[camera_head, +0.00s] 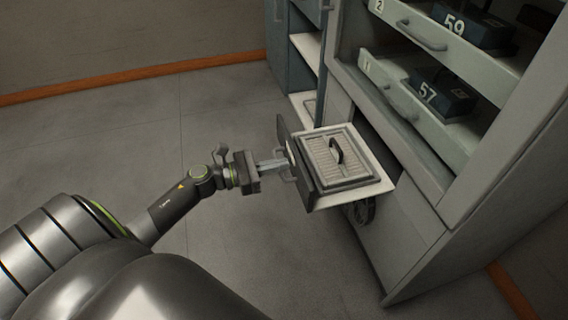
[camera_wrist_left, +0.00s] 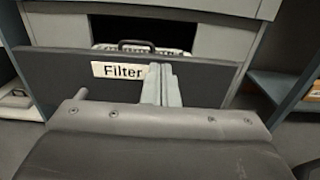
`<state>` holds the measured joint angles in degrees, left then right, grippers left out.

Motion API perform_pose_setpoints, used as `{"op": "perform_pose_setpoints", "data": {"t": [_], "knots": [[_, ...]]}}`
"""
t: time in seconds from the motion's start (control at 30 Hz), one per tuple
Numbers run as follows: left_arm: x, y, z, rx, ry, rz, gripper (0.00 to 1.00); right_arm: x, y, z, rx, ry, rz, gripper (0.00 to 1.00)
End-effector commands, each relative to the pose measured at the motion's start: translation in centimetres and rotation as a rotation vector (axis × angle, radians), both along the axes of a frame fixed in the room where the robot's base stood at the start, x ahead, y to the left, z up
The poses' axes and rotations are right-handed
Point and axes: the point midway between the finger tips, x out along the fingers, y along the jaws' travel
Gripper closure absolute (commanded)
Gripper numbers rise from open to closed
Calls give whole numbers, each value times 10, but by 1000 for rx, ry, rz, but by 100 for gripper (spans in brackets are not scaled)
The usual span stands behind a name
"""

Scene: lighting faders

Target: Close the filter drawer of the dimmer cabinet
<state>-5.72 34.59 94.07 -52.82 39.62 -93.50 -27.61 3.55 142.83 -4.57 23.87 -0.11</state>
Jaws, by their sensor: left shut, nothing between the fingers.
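The filter drawer (camera_head: 372,190) sticks out of the lower part of the grey dimmer cabinet (camera_head: 425,220). It carries a framed filter (camera_head: 322,160) with a black handle on top. Its dark front panel (camera_head: 305,178) faces my left gripper. My left gripper (camera_head: 284,161) is shut and empty, with its fingertips at the front panel. In the left wrist view the shut fingers (camera_wrist_left: 160,84) are in front of the panel, beside its white "Filter" label (camera_wrist_left: 118,70). I cannot tell whether they touch it. My right gripper is not in view.
Above the drawer are two shelf trays with dark modules marked 57 (camera_head: 443,92) and 59 (camera_head: 474,25). A blue-grey open shelf unit (camera_head: 292,60) stands behind to the left. The floor (camera_head: 120,135) left of the drawer is clear.

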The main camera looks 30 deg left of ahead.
Motion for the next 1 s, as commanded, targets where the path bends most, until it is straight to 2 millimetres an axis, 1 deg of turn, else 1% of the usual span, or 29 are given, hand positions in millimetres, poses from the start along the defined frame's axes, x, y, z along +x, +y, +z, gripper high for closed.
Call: {"op": "perform_pose_setpoints", "data": {"t": [0.03, 0.2, 0.6, 0.73, 0.87, 1.0], "knots": [[5, -4, 0, -2, -1, 0, 100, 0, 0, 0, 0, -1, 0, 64], [12, -10, 0, -1, 1, 0, 100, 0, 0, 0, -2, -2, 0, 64], [13, -11, 0, -1, 1, 0, 100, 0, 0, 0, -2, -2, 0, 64], [18, -15, 0, -1, -2, -1, 100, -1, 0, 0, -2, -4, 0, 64], [29, -25, 1, -3, -2, -1, 100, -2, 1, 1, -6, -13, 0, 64], [50, -43, 1, -5, -3, -1, 100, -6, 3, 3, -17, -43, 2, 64]]}}
